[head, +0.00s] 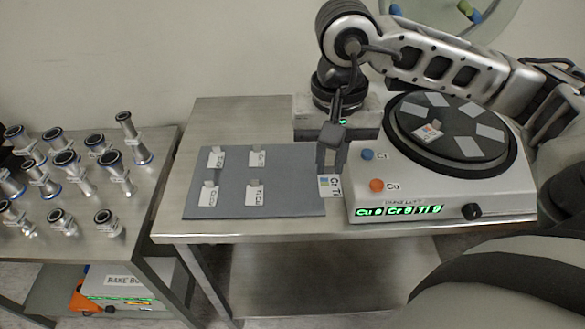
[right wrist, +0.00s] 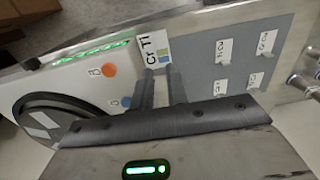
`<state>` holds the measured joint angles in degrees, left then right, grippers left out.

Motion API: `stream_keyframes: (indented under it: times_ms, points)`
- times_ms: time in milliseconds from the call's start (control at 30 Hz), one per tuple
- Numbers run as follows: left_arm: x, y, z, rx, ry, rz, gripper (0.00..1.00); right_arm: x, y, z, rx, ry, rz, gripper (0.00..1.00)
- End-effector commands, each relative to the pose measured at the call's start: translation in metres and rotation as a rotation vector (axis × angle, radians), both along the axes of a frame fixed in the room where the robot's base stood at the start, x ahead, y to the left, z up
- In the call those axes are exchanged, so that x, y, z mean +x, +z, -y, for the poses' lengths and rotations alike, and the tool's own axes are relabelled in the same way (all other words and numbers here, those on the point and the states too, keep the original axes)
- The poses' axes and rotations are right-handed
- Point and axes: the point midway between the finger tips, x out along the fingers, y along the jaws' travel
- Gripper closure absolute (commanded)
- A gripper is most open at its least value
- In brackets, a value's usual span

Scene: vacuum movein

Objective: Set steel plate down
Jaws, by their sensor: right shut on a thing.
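My right gripper (head: 330,168) is shut on a small plate, taken here as the steel plate (head: 331,188), which bears a white card marked Cr and Ti with blue and yellow patches. It is at the fingertips, over the right edge of the grey mat (head: 290,190), next to the white machine. Whether it touches the mat is unclear. The right wrist view shows the same plate (right wrist: 154,47) at the tips of the right gripper (right wrist: 160,72). The mat carries several white labels with small grey tabs; their writing is too small to read surely. My left gripper is out of view.
The white machine (head: 400,200) has a dark turntable (head: 455,118) with several grey plates, and blue and orange buttons. A left table (head: 110,240) holds several metal pipe fittings (head: 70,165). The mat's middle is clear. A box (head: 125,280) sits below.

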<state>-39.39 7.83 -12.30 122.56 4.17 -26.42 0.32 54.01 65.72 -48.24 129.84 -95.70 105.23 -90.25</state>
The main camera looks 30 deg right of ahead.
Motion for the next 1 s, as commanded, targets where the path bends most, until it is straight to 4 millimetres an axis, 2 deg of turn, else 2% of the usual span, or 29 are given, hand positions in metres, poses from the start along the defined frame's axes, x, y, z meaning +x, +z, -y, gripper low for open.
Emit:
stream_keyframes:
  times_ms: [100, 200, 400, 633, 833, 1000]
  points:
    - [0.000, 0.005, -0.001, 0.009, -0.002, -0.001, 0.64, 0.030, -0.012, -0.001, 0.002, -0.001, -0.003, 1.00]
    - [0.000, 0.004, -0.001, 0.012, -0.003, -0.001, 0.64, 0.045, -0.035, 0.000, 0.001, 0.001, -0.005, 1.00]
    - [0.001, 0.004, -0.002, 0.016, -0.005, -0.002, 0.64, 0.068, -0.061, 0.001, 0.001, 0.002, -0.001, 1.00]
    - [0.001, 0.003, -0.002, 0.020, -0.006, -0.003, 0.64, 0.079, -0.074, 0.001, -0.001, 0.002, -0.001, 1.00]
    - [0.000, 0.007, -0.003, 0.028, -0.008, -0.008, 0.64, 0.077, -0.101, 0.001, 0.000, 0.003, -0.001, 1.00]
    - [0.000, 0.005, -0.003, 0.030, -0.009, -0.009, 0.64, 0.078, -0.103, 0.001, -0.001, 0.004, 0.001, 1.00]
